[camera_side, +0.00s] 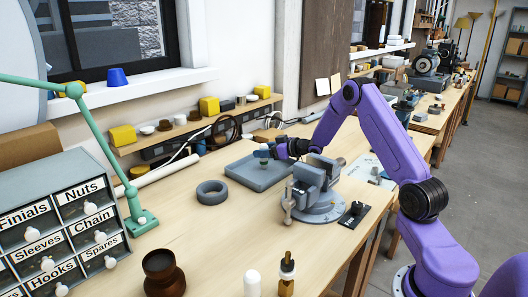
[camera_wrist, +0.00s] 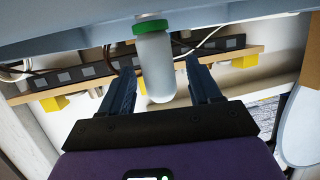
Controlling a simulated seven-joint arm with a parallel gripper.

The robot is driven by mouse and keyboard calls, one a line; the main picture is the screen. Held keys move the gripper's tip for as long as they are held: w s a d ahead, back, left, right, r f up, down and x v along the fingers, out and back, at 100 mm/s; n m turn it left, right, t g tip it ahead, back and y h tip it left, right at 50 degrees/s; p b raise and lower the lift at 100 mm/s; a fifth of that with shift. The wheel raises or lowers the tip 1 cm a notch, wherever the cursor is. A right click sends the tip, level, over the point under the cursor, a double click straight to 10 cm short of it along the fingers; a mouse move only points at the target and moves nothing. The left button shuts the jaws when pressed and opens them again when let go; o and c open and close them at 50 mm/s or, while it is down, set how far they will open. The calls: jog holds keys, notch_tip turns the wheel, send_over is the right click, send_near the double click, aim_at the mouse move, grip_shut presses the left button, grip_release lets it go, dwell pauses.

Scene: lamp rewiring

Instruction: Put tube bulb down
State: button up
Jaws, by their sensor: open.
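The tube bulb (camera_wrist: 155,68) is a pale frosted tube with a rounded end and a green collar. In the wrist view it lies between my two fingers with a gap on each side, its collar end towards the blue-grey surface at the top of the picture. My gripper (camera_wrist: 160,84) is open around it. In the side view my gripper (camera_side: 273,150) is low over the grey tray (camera_side: 245,178), level with the bench. The bulb is too small there to make out clearly, and its contact with the tray cannot be told.
A grey vise (camera_side: 314,185) stands right beside the tray, close to my arm. A dark ring (camera_side: 212,192) lies to the left. A drawer cabinet (camera_side: 65,220) and green lamp arm (camera_side: 100,140) are at the left. A white rounded piece (camera_side: 252,283) stands in front.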

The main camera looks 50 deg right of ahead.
jog(key=v, duration=0.4)
jog(key=shift+s+d+r, duration=0.15)
jog(key=shift+s+r, duration=0.05)
jog(key=shift+s, duration=0.1)
notch_tip(320, 180, up, 7)
jog(key=shift+w+f, duration=0.1)
jog(key=shift+w, duration=0.05)
